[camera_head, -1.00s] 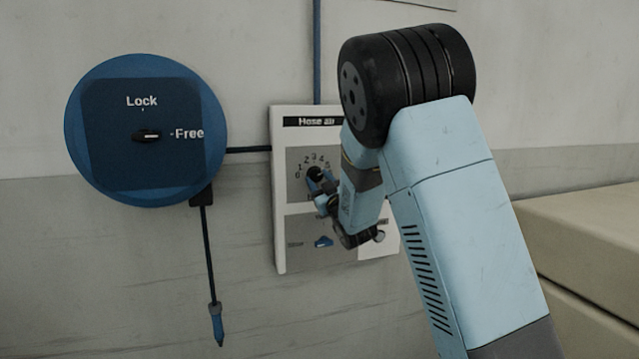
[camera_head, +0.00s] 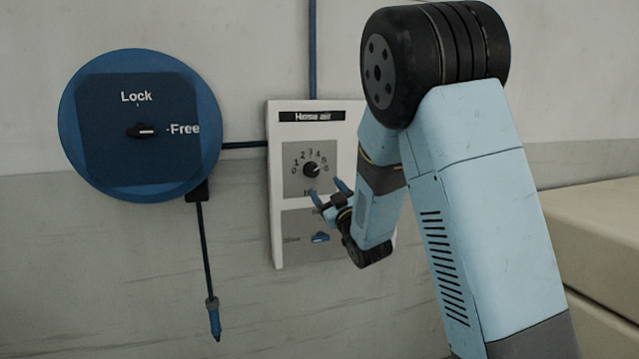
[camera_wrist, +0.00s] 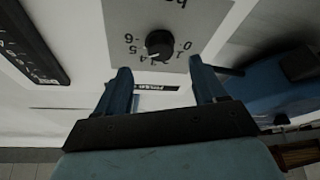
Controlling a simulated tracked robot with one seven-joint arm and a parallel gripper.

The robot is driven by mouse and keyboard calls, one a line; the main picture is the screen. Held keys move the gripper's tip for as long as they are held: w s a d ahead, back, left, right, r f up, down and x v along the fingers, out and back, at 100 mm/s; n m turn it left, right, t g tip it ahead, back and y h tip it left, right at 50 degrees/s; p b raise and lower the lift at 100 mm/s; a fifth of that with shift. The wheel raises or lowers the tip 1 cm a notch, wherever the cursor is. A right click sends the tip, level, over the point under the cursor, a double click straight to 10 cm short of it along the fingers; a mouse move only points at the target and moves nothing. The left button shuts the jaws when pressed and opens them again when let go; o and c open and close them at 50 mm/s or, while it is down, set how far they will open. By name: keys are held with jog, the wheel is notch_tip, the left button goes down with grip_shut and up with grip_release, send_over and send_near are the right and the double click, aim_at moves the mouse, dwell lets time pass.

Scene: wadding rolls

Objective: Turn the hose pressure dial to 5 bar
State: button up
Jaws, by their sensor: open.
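The hose pressure dial (camera_head: 311,170) is a round black knob on a grey plate with a scale from 0 to 6. It also shows in the wrist view (camera_wrist: 159,42), upside down, where its white mark points to the side of the 4 and 5. The exact reading is too small to tell. My gripper (camera_head: 328,192) is open and empty, just below and right of the dial, apart from it. In the wrist view the fingers of my gripper (camera_wrist: 158,68) are spread, with the dial beyond and between their tips.
The white hose air panel (camera_head: 350,130) holds the dial and a lower blue knob (camera_head: 320,238). A blue hose reel (camera_head: 137,185) with a Lock/Free switch (camera_head: 143,131) is on the wall at left. A blue-tipped hose (camera_head: 214,320) hangs below it. A beige block (camera_head: 600,215) stands at right.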

jog(key=v, duration=0.6)
jog(key=shift+s, duration=0.2)
jog(key=shift+f, duration=0.1)
jog(key=s+d+r+m+g+h, duration=0.1)
jog(key=s+d+m+g+h, duration=0.25)
jog(key=d, duration=0.25)
jog(key=s+d+r+m+g+h, duration=0.1)
jog(key=s+d+m+g+h, duration=0.1)
jog(key=d+m+h, duration=0.3)
jog(key=s+d+g, duration=0.2)
jog(key=s+g, duration=0.2)
jog(key=s, duration=1)
jog(key=s+d+m+g, duration=0.1)
jog(key=s+g, duration=0.4)
jog(key=s, duration=0.9)
jog(key=shift+s+d+f+h, duration=0.2)
jog(key=shift+d+h, duration=0.25)
jog(key=shift+d, duration=0.35)
